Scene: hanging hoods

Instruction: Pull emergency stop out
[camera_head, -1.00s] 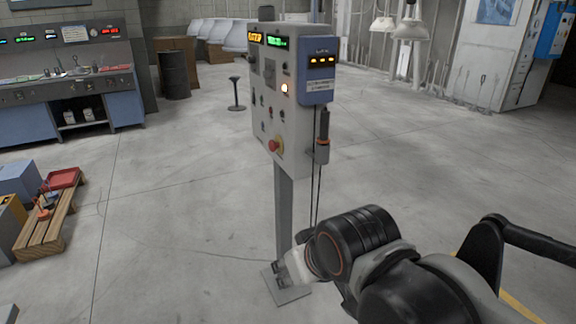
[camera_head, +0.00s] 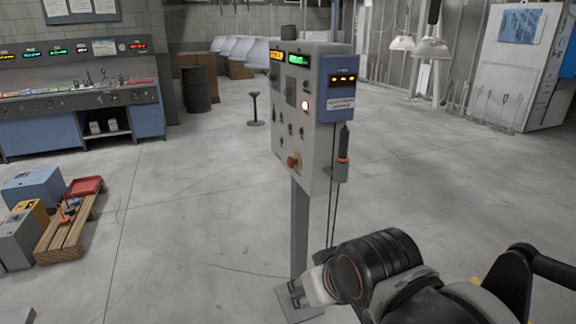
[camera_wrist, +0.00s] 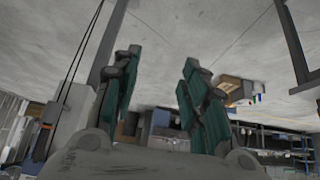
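The emergency stop is a red mushroom button (camera_head: 293,161) low on the front face of a grey control box (camera_head: 303,135), which stands on a post. My gripper (camera_head: 296,292) is in front of the foot of the post in the head view, well below the button and apart from it. In the wrist view my gripper (camera_wrist: 157,75) has its two green-padded fingers spread apart with nothing between them. The button does not show in the wrist view.
A handheld pendant (camera_head: 343,150) with a dangling cable hangs on the box's right side. A wooden pallet (camera_head: 66,238) with boxes and a red tray lies at left. A workbench (camera_head: 85,110) stands behind. Open floor surrounds the post.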

